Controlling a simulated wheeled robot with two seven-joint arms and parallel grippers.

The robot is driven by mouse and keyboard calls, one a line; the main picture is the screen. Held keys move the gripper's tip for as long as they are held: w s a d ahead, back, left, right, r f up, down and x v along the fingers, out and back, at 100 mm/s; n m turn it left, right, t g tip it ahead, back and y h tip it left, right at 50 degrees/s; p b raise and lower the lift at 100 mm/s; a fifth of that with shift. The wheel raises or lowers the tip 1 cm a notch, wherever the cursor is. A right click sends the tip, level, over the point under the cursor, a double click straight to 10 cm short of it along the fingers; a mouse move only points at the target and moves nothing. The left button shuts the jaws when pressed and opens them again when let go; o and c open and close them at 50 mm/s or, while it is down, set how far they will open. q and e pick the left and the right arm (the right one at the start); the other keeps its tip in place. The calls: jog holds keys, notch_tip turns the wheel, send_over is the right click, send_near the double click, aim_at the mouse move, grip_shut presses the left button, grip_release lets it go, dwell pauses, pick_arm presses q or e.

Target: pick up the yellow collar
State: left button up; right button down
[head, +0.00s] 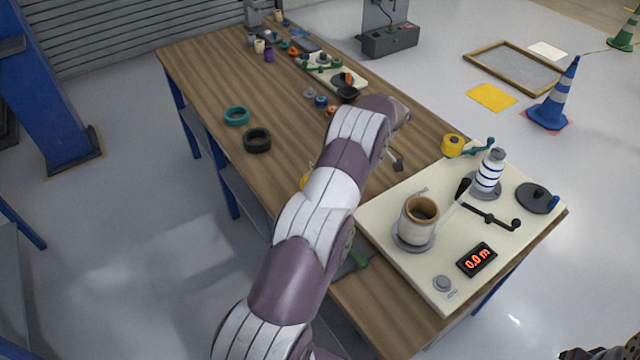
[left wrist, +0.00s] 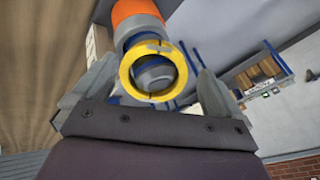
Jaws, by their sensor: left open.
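A yellow collar (left wrist: 127,72) shows in the left wrist view as a ring in front of a grey and blue round part, with an orange cylinder (left wrist: 137,12) just beyond. My left gripper (left wrist: 152,85) is open, with one finger on each side of the collar in that view. Gaps show between the fingers and the ring; I cannot tell how far away it is. In the head view my left arm reaches over the bench and hides much of its middle. A yellow edge (head: 305,181) shows beside the arm; I cannot tell whether it is the same collar.
The wooden bench (head: 215,75) holds a teal ring (head: 237,116) and a black ring (head: 257,140). A cream board (head: 385,235) at the right carries a beige cup (head: 418,222), a white roller (head: 489,172) and a display (head: 477,259). A yellow round part (head: 452,145) stands near its back edge.

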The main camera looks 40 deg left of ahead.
pick_arm(q)
jog(key=p+x, duration=0.1)
jog(key=x, duration=0.1)
jog(key=p+x, duration=0.1)
jog(key=x, duration=0.2)
jog(key=shift+a+f+p, duration=0.1)
jog(key=shift+a+p, duration=0.3)
jog(key=shift+a, duration=0.05)
jog(key=shift+f, duration=0.2)
jog(key=shift+d+r, duration=0.1)
jog(key=shift+d, duration=0.1)
jog(key=shift+c, duration=0.7)
jog(key=c, duration=0.6)
jog(key=shift+r, duration=0.1)
jog(key=shift+c, duration=0.4)
